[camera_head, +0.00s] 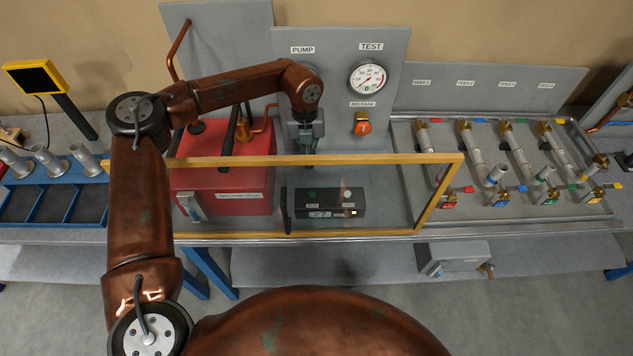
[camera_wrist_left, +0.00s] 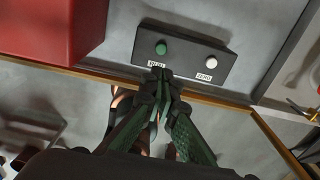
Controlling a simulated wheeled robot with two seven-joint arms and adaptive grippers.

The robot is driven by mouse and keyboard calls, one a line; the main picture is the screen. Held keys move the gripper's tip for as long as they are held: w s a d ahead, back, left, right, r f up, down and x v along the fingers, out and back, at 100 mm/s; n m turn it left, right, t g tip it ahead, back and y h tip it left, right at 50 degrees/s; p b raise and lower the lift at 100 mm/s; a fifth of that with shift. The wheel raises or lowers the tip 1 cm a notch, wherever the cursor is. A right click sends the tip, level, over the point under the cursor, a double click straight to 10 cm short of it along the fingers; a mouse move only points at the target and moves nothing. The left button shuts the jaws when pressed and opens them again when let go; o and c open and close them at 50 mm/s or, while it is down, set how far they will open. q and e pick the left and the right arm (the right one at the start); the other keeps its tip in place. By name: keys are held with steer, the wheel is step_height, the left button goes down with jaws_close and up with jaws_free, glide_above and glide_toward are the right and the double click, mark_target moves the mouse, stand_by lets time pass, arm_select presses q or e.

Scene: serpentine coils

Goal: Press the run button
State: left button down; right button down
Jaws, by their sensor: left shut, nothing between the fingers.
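The green run button (camera_head: 312,194) sits on the left of a black control box (camera_head: 352,211) on the bench. It also shows in the left wrist view (camera_wrist_left: 161,48), with a partly covered label below it. A white button (camera_head: 347,194), labelled ZERO in the wrist view, is to its right. My right gripper is not in view.
A yellow-framed clear panel (camera_head: 445,195) stands around the box's view. A red pump unit (camera_head: 222,186) is left of the box. A gauge (camera_head: 367,78) and orange knob (camera_head: 362,126) are on the panel behind. Pipes and valves (camera_head: 515,150) lie right.

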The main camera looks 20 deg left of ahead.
arm_select(q)
steer(key=shift+f, duration=0.1)
steer(key=shift+f, duration=0.1)
steer(key=f, duration=0.4)
steer(key=f+p, duration=0.1)
steer(key=f, duration=0.4)
steer(key=f+p, duration=0.1)
steer(key=f, duration=0.3)
steer(key=shift+s+d+f, duration=0.1)
steer(key=shift+d+f, duration=0.1)
steer(key=shift+d, duration=0.15)
steer(key=shift+f, duration=0.15)
